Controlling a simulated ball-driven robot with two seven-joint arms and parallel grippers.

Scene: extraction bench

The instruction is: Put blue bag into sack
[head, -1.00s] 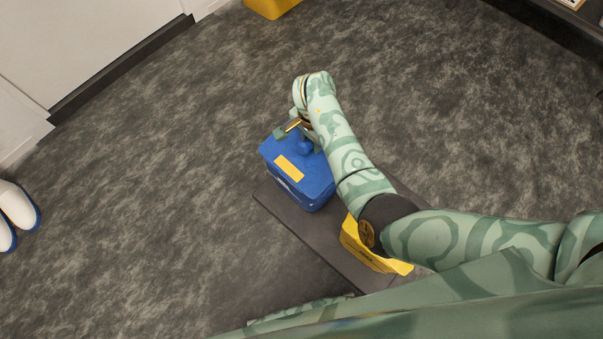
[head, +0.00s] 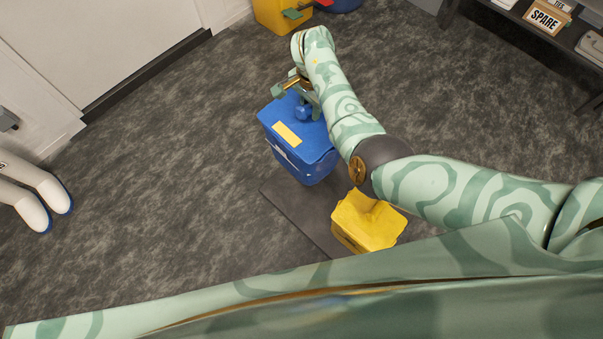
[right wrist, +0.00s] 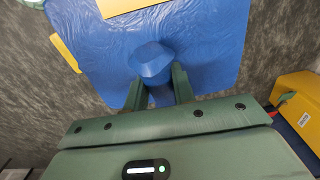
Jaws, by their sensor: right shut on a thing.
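The blue bag (head: 305,160) is a boxy bag with a yellow label and a knotted top. The bag appears raised off the mat. In the right wrist view, the fingers (right wrist: 158,90) close around the neck below the blue knot (right wrist: 151,62). My left gripper is not in view. I cannot pick out a sack for certain.
A yellow bag (head: 368,222) stands on the mat below my right arm. A shelf (head: 560,32) is upper right. White, blue-edged objects (head: 35,190) are at left. Grey floor is open.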

